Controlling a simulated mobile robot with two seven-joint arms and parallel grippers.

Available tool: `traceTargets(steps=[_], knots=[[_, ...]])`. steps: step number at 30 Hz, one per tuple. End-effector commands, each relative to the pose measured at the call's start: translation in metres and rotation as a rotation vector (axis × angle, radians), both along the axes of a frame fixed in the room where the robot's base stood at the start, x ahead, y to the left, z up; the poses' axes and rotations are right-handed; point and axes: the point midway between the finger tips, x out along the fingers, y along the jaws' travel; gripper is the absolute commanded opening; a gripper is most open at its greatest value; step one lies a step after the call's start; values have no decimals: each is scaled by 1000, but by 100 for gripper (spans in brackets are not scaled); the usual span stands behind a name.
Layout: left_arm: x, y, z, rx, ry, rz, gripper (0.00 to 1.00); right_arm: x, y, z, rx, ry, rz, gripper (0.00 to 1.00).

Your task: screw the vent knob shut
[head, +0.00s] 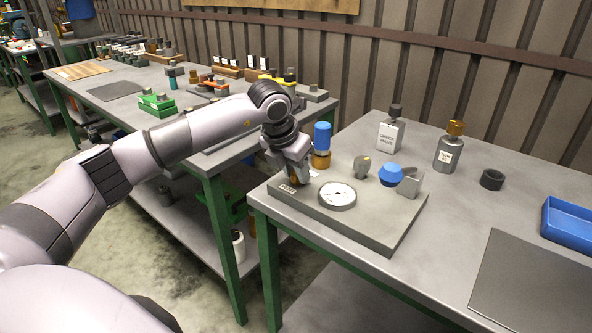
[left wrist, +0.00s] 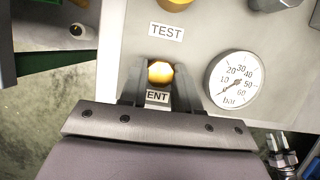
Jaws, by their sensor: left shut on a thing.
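The vent knob (left wrist: 160,72) is a small brass-coloured knob on the grey test plate (head: 385,236), just above a label (left wrist: 157,97) of which "ENT" shows in the left wrist view. My left gripper (head: 294,180) points down at the plate's left corner in the head view and mostly hides the knob there. In the left wrist view its two fingers (left wrist: 160,76) stand on either side of the knob, shut on it. I cannot tell how far the knob is screwed in. My right gripper is not in view.
A pressure gauge (head: 337,195) sits close to the gripper. A blue-topped brass part (head: 321,146), a small grey knob (head: 361,167) and a blue knob (head: 390,174) stand on the plate.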

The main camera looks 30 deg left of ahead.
Motion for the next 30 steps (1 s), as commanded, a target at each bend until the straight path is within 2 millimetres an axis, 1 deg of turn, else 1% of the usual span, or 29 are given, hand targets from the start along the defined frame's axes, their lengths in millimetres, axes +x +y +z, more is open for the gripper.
traceTargets(steps=[7,16,21,30], knots=[[1,2,1,-3,-3,-224,1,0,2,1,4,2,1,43],[2,4,2,-4,-3,-506,1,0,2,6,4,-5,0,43],[3,4,3,-5,-5,-655,1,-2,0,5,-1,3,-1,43],[4,5,3,-2,-6,-852,1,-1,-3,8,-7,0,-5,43]])
